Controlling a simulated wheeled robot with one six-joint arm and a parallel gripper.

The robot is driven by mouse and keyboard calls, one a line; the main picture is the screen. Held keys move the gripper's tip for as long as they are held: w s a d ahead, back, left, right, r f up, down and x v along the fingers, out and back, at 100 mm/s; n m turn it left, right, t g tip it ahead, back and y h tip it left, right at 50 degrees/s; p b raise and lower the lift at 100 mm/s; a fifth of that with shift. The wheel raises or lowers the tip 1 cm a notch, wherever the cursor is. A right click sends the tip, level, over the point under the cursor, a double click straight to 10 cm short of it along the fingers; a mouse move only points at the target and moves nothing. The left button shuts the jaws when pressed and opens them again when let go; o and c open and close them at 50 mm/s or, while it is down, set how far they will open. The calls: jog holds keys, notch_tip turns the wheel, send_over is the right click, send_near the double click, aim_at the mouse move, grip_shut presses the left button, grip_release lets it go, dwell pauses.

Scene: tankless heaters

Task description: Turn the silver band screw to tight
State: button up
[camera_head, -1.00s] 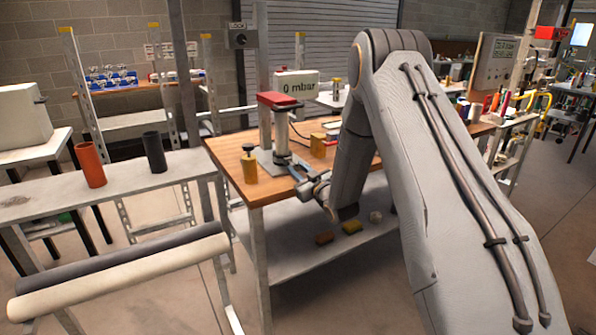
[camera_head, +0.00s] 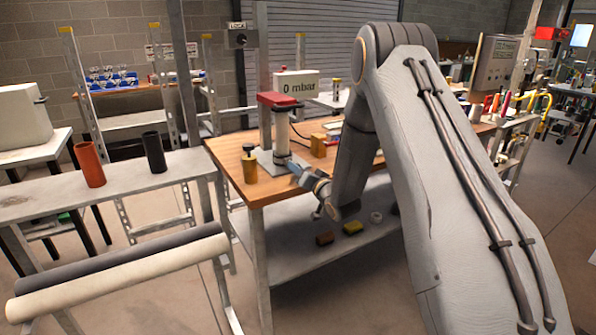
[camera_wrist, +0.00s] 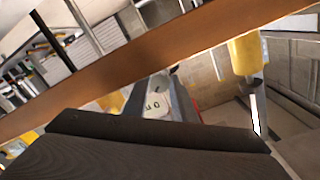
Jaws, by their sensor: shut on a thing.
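A test stand with a red top (camera_head: 278,99) and an upright silver pipe (camera_head: 281,135) stands on the wooden bench. The silver band is near the foot of this pipe. It is too small to make out its screw. My gripper (camera_head: 295,170) is at the band's front right side, shut on what seems to be the band screw, which the fingers hide. In the wrist view my gripper's grey fingers (camera_wrist: 160,100) reach past the dark gripper body, and the screw is not discernible between them.
A brass cylinder with a black knob (camera_head: 249,168) stands to the left. A display reading 0 mbar (camera_head: 296,85) and a brass block (camera_head: 318,146) are behind. A lower shelf holds small blocks.

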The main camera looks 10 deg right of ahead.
jog(key=m, duration=0.6)
jog(key=shift+y, duration=0.3)
jog(key=m+p, duration=0.1)
jog(key=m, duration=0.5)
jog(key=shift+m, duration=0.3)
jog(key=o, duration=1)
jog(key=shift+o, duration=0.2)
jog(key=shift+s+g, duration=0.1)
jog(key=shift+g, duration=0.2)
jog(key=shift+f, duration=0.15)
